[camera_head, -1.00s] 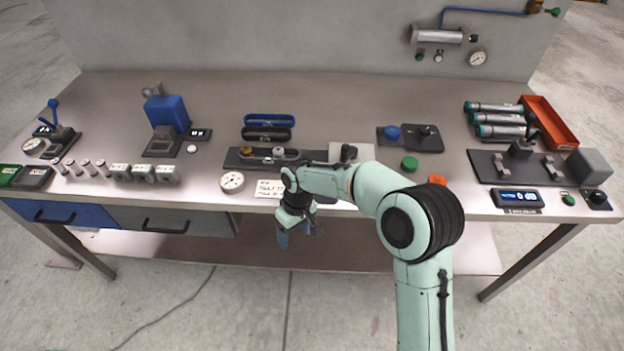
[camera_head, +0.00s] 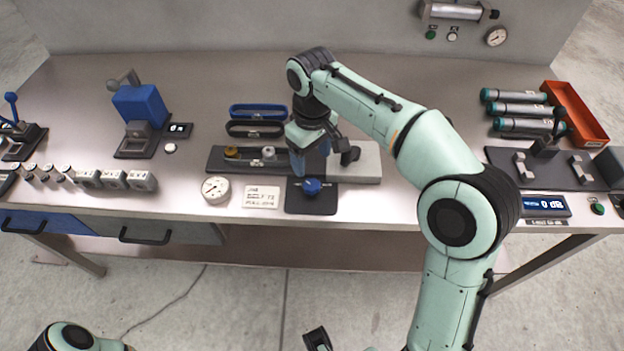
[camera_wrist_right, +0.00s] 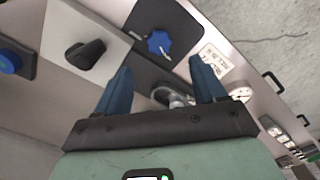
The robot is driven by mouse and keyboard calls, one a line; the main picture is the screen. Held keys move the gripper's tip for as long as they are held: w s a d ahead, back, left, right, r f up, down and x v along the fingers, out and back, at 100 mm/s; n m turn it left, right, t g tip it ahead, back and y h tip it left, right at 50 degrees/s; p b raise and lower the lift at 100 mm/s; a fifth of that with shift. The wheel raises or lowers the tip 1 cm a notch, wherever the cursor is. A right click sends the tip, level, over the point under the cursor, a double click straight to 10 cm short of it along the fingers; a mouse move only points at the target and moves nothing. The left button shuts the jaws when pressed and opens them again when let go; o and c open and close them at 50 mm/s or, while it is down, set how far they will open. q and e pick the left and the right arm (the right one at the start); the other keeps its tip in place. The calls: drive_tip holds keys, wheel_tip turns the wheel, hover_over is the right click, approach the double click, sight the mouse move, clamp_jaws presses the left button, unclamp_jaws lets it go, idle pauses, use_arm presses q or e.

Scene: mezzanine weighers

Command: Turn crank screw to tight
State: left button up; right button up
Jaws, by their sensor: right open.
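In the head view my right gripper (camera_head: 297,172) points down over the front middle of the bench, beside a dark strip fixture (camera_head: 225,160). In the right wrist view its two blue fingers (camera_wrist_right: 160,82) are apart, with a silver round part (camera_wrist_right: 172,97) showing beyond the gap; I see no contact. A black handle (camera_head: 350,156) sits on a pale block (camera_head: 367,166), right of the gripper; the handle also shows in the wrist view (camera_wrist_right: 86,53). A blue lobed knob (camera_head: 312,187) stands on a black plate (camera_head: 313,206) in front. Which part is the crank screw is unclear.
A dial gauge (camera_head: 216,190) and a printed card (camera_head: 262,197) lie left of the black plate. Teal-ended cylinders (camera_head: 528,125) and an orange tray (camera_head: 575,115) stand at right. The back middle of the bench is clear.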

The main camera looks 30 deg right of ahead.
sight(312, 185)
wheel_tip(312, 185, down, 10)
drive_tip(key=shift+w+d+b, duration=0.1)
drive_tip(key=shift+b, duration=0.8)
drive_tip(key=shift+c, duration=0.3)
drive_tip(key=c, duration=1)
